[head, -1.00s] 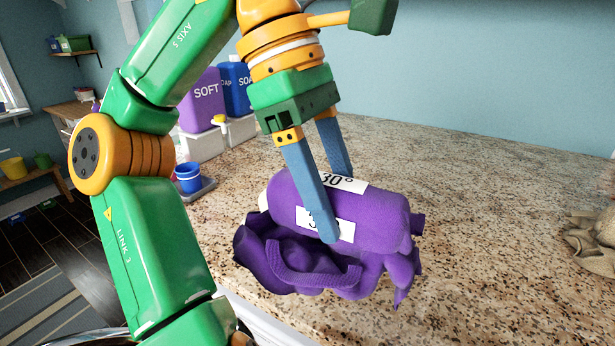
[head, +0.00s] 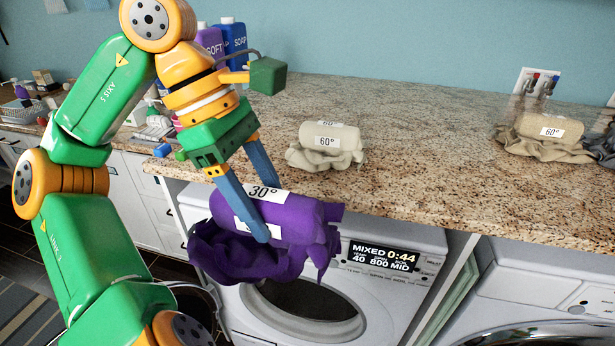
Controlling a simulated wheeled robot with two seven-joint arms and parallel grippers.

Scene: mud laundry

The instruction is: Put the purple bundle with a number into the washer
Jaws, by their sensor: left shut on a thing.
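The purple bundle (head: 298,222) is a rolled cloth with loose folds hanging below and white labels. The top label reads 30°; the side label is partly hidden by a finger. My left gripper (head: 266,205) is shut on the bundle and holds it in the air in front of the counter edge. The white washer (head: 385,290) stands under the counter, behind and below the bundle. Its display reads MIXED 0:44. Its round door opening (head: 305,305) is dark, and its upper part is hidden by the bundle. My right gripper is not in view.
A beige bundle (head: 332,148) labelled 60° lies on the granite counter (head: 415,150). Another beige bundle (head: 548,135) lies farther right. SOFT (head: 210,40) and SOAP (head: 233,38) bottles stand behind my arm. A second white machine (head: 540,275) is at right.

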